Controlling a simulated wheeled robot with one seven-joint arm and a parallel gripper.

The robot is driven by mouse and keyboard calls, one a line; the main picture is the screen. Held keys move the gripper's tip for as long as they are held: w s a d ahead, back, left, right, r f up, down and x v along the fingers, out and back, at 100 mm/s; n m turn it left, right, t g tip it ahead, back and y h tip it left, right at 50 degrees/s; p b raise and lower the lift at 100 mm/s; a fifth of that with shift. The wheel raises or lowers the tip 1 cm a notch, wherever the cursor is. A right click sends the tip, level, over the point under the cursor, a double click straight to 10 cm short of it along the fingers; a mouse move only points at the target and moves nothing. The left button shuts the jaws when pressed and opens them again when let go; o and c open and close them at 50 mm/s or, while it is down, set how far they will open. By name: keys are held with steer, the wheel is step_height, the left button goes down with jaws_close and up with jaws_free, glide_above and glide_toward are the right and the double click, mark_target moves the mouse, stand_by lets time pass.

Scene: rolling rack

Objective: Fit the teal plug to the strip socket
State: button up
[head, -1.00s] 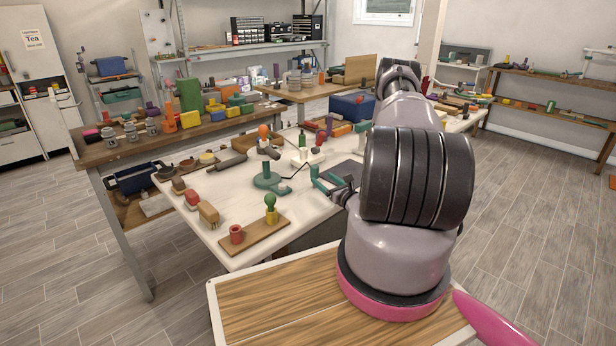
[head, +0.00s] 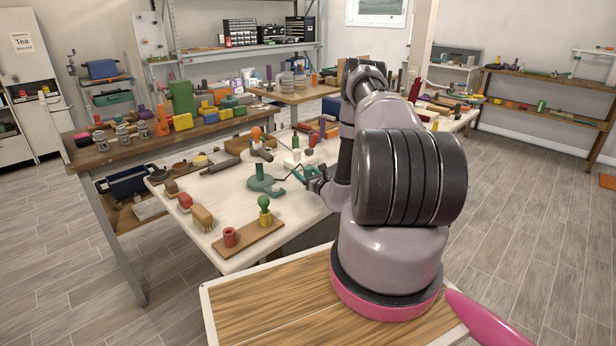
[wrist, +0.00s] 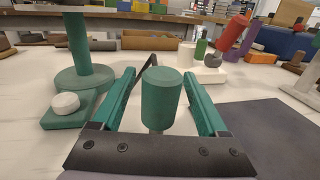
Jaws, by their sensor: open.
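In the wrist view the teal plug (wrist: 161,92), an upright teal cylinder on a paler, narrower stem, stands between the two teal fingers of my gripper (wrist: 159,73). The fingers are open, with a gap visible on each side of it. Its foot is hidden by the gripper body. In the head view my gripper (head: 309,177) is low over the white table, and I cannot make out the plug there. A white strip (wrist: 208,73) with several upright pieces on it lies beyond, right of centre; I cannot tell whether it is the strip socket.
A green stand (wrist: 86,77) with a round base and post is close on the left. A black cord shows behind the plug. A dark mat (wrist: 262,128) lies on the right. A wooden board (head: 249,241) with a red cup and a green-topped yellow piece lies at the table's near edge.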

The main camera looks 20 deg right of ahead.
jaws_close()
